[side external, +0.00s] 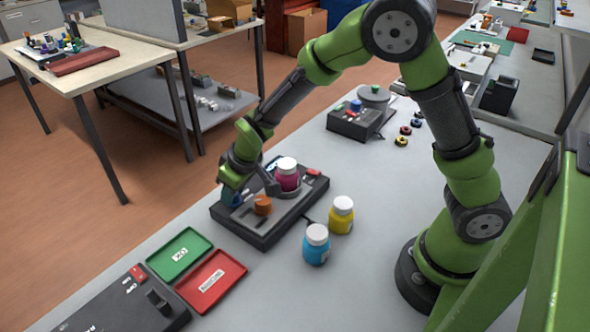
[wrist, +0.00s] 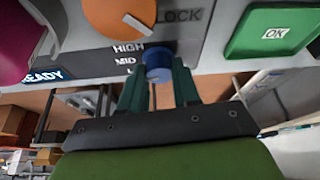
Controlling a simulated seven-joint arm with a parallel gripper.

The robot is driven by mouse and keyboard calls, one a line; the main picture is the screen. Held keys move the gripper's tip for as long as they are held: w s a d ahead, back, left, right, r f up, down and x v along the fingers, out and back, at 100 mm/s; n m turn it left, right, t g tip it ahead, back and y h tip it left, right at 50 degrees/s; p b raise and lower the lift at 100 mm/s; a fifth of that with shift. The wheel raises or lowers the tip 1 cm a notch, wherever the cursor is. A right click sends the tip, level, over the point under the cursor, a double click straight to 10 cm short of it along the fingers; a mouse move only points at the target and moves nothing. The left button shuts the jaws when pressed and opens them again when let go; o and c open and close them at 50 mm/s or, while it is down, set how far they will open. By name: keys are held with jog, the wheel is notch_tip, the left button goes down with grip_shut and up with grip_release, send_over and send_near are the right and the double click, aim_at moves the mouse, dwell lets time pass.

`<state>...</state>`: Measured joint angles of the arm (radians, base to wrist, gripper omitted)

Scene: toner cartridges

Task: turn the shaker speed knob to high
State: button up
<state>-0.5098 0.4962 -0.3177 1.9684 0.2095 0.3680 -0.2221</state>
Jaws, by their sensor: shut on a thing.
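The shaker (side external: 262,236) is a dark flat box on the bench, with a magenta bottle (side external: 287,178) with a white cap standing on it. My gripper (side external: 232,197) is at the shaker's left end. In the wrist view, my gripper's teal fingers (wrist: 158,82) are shut on the small blue knob (wrist: 158,62), one finger on each side. Labels HIGH, MID and a partly hidden L word stand to the left of the knob. I cannot tell which label the knob points to. An orange knob (wrist: 120,14) with a white pointer sits beside the word LOCK; it also shows in the side view (side external: 263,205).
A blue bottle (side external: 316,245) and a yellow bottle (side external: 341,215) stand right of the shaker. A green OK tray (side external: 164,253) and a red tray (side external: 196,293) lie in front. A dark panel with a lever (side external: 128,310) is at the near left corner.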

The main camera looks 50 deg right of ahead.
jog(key=m+h, duration=0.1)
jog(key=m, duration=0.1)
jog(key=m+h, duration=0.1)
jog(key=m, duration=0.2)
jog(key=shift+a+m, duration=0.2)
jog(key=shift+m, duration=0.1)
jog(key=m+g+h, duration=0.1)
jog(key=m, duration=0.4)
jog(key=shift+m+g+h, duration=0.4)
jog(key=shift+a+m, duration=0.1)
jog(key=shift+m, duration=0.2)
